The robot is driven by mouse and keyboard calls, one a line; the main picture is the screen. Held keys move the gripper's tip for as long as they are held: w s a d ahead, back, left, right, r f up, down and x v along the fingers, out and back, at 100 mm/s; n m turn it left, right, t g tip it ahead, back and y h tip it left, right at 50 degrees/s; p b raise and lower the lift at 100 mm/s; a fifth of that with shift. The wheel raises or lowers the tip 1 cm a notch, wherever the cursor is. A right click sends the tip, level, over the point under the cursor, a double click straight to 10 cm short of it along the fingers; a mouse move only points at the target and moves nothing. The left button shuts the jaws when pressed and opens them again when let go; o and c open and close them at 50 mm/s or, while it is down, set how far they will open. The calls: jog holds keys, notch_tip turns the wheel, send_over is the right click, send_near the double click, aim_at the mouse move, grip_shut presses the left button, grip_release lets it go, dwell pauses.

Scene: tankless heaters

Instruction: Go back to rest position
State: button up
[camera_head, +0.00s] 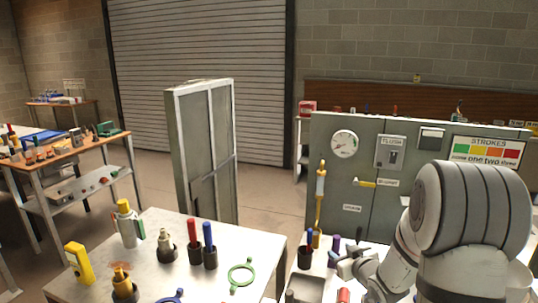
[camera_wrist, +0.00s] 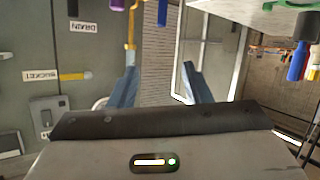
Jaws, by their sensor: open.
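My arm fills the lower right of the head view, bent down in front of the grey panel (camera_head: 376,215). My gripper (camera_head: 345,264) hangs low over the bench area at the panel's foot. In the wrist view, which looks upside down, my gripper (camera_wrist: 160,85) has its two blue-grey fingers spread apart. Nothing shows between them except the background. The panel (camera_wrist: 60,50) is on the left of that view, with its drain and bucket labels.
A metal table (camera_head: 215,272) at front left holds a yellow tool (camera_head: 79,263), a red-handled tool (camera_head: 192,232), a blue-handled tool (camera_head: 208,236) and a green ring (camera_head: 240,274). A grey framed cabinet (camera_head: 205,150) stands behind. Open floor (camera_head: 275,205) lies between it and the panel.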

jog(key=s+a+r+m+g+h, duration=0.1)
jog(key=s+a+r+g, duration=0.1)
jog(key=s, duration=0.8)
jog(key=s+a+r+m+g+h, duration=0.1)
jog(key=s+g, duration=0.4)
jog(key=s, duration=0.6)
jog(key=s+a+r+m+g+h, duration=0.1)
jog(key=s+a+r+m+g, duration=0.1)
jog(key=s, duration=0.8)
notch_tip(320, 180, up, 3)
jog(key=shift+s+a+f+m+g, duration=0.1)
jog(key=shift+s+a+m+g, duration=0.2)
jog(key=shift+a+g, duration=0.5)
jog(key=shift+w+d, duration=0.1)
jog(key=shift+d, duration=0.2)
